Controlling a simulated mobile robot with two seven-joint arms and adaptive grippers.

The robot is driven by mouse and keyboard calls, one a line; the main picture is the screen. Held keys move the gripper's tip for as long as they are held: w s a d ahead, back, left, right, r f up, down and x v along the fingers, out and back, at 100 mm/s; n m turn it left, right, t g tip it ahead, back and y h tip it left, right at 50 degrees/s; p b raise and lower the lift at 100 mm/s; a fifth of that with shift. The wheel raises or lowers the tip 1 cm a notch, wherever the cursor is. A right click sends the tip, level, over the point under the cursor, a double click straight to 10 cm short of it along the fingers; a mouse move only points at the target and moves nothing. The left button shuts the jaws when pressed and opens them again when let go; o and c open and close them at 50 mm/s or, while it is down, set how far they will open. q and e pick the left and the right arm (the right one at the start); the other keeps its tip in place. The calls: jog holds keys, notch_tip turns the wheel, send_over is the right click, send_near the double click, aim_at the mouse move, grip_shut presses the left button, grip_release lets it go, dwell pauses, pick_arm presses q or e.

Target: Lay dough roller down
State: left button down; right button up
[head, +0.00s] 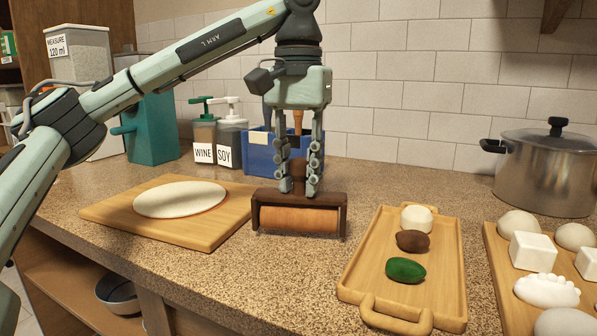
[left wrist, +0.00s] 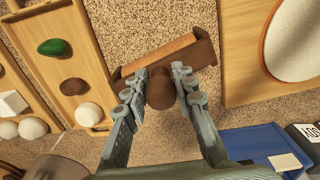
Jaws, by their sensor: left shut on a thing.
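The dough roller (head: 298,219) has a light wooden cylinder in a dark brown frame with an upright handle. It is at the counter's middle, between the board with flat dough and the tray, its roller low at the counter surface; I cannot tell if it touches. My left gripper (head: 299,186) points down from above and is shut on the handle. In the left wrist view the roller (left wrist: 165,55) shows beyond the fingertips (left wrist: 160,88), with the round handle between them. My right gripper is in neither view.
A wooden board (head: 207,242) with flat white dough (head: 180,199) lies left. A wooden tray (head: 376,265) holds white, brown and green lumps. Another board with white pieces (head: 532,251) and a steel pot (head: 545,172) are right. A blue bin (head: 262,152) stands behind.

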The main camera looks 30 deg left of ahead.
aim_at(298, 159)
pick_arm(q)
jog(key=shift+f, duration=0.55)
jog(key=c, duration=1.2)
grip_release()
jog(key=shift+o, duration=0.2)
notch_tip(298, 159, up, 3)
jog(key=p, duration=0.3)
jog(key=shift+r+p, duration=0.75)
jog(key=shift+r, duration=1.25)
jog(key=shift+r, duration=0.1)
